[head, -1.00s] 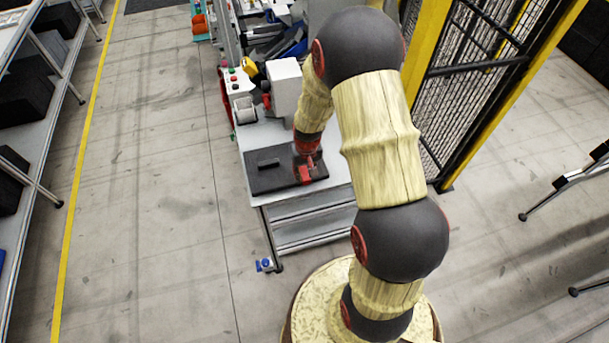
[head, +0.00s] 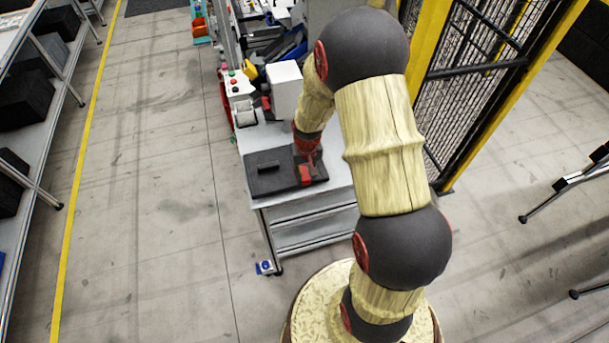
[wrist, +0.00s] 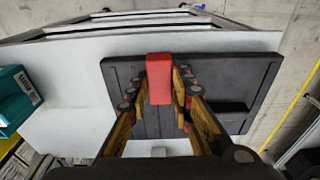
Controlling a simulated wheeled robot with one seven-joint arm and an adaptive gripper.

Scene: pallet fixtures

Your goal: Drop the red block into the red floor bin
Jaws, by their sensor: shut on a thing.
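The red block (wrist: 160,78) is between the two fingers of my gripper (wrist: 162,88) in the wrist view, and the fingers are shut on it. In the head view the red block (head: 305,176) shows below my gripper (head: 308,160), over the right part of a dark fixture plate (head: 268,183). I cannot tell whether the block still touches the plate. I cannot make out a red floor bin in either view.
The plate lies on a light-topped bench (head: 338,176) with a white box (head: 285,88) behind. A yellow-framed mesh fence (head: 432,60) stands to the right. Shelving (head: 38,160) lines the left. The grey floor (head: 150,200) between shelving and bench is clear.

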